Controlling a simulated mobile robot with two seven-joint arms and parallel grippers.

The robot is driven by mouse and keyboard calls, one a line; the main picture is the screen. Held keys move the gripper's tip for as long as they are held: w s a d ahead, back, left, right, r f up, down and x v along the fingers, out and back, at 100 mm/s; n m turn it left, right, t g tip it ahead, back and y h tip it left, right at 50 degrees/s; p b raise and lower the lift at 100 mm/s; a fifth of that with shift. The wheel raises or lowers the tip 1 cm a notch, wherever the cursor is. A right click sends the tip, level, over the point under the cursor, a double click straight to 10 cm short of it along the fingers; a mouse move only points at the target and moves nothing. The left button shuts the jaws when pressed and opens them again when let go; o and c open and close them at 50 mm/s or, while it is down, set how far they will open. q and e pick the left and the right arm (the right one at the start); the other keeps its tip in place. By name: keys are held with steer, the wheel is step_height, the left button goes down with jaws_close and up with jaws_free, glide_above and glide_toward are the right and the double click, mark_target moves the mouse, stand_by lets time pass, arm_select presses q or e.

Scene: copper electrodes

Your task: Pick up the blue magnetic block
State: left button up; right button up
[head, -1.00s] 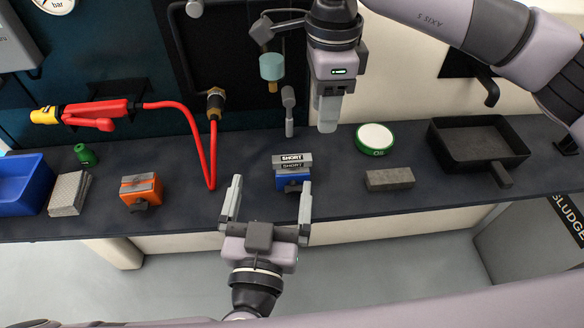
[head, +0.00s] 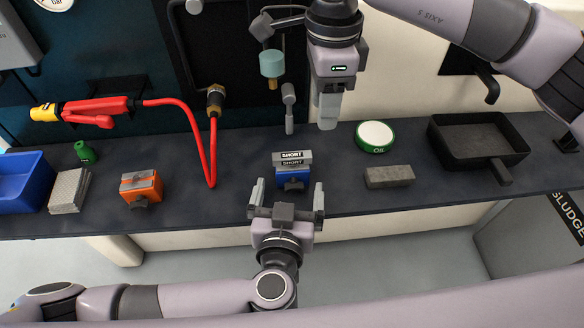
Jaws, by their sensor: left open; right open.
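The blue magnetic block (head: 291,182) sits on the dark bench near its front edge. A grey piece labelled SHORT (head: 292,160) sits on top of it. My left gripper (head: 288,190) is open, its two fingers pointing at the bench, one to each side of the block as seen from the head. I cannot tell whether the fingers reach down beside the block or stay in front of it. My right gripper (head: 328,124) hangs over the back of the bench, right of the block, and holds nothing visible.
An orange block (head: 142,188) stands to the left, with grey plates (head: 67,191) and a blue bin (head: 22,182) beyond it. A grey bar (head: 389,177), a green-rimmed round tin (head: 375,136) and a black tray (head: 437,150) stand to the right. A red hose (head: 196,135) hangs behind.

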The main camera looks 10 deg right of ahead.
mark_target(291, 181)
arm_select(q)
steer(key=shift+x, duration=1.5)
steer(key=shift+d, duration=0.1)
steer(key=c, duration=1.6)
step_height(291, 181, up, 10)
steer(key=shift+f, duration=0.15)
steer(key=shift+y, duration=0.3)
steer(key=shift+s+f, duration=0.1)
steer(key=shift+f, duration=4.45)
steer(key=shift+f, duration=0.2)
steer(key=o, duration=0.6)
steer(key=shift+f, duration=0.15)
steer(key=c, duration=0.5)
